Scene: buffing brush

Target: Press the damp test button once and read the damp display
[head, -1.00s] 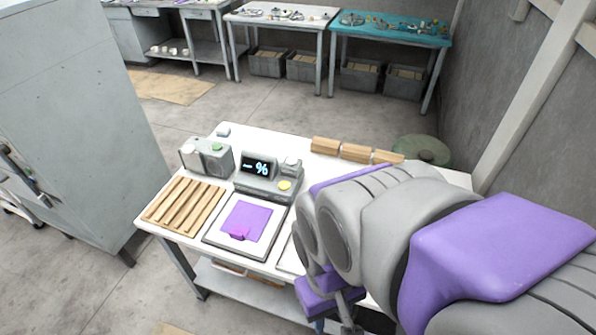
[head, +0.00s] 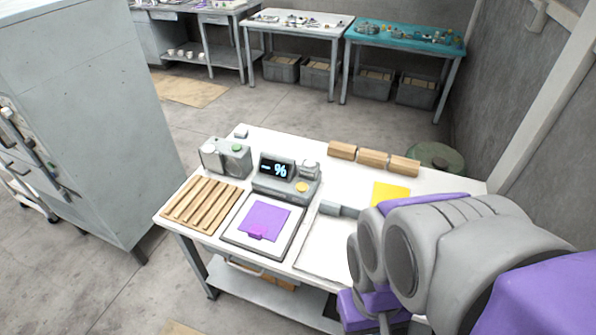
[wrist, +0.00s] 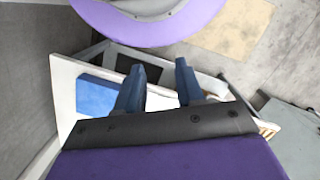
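The damp tester is a grey unit (head: 285,186) on the white table. Its dark damp display (head: 276,169) shows a dash and a percent sign, with no number. A round yellow button (head: 302,187) sits on its right front; I cannot read a label on it. In the wrist view my gripper (wrist: 159,78) has two dark blue fingers standing apart with nothing between them. In the head view my arm covers the table's right front, and the fingers cannot be made out. My gripper is apart from the tester, to its right.
A purple sheet (head: 264,219) lies on a white pad before the tester. Wooden strips (head: 206,203) lie left, a grey device (head: 226,158) behind them. Wooden blocks (head: 373,158) line the back edge. A yellow sheet (head: 390,193) lies right. A blue block (wrist: 95,96) shows in the wrist view.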

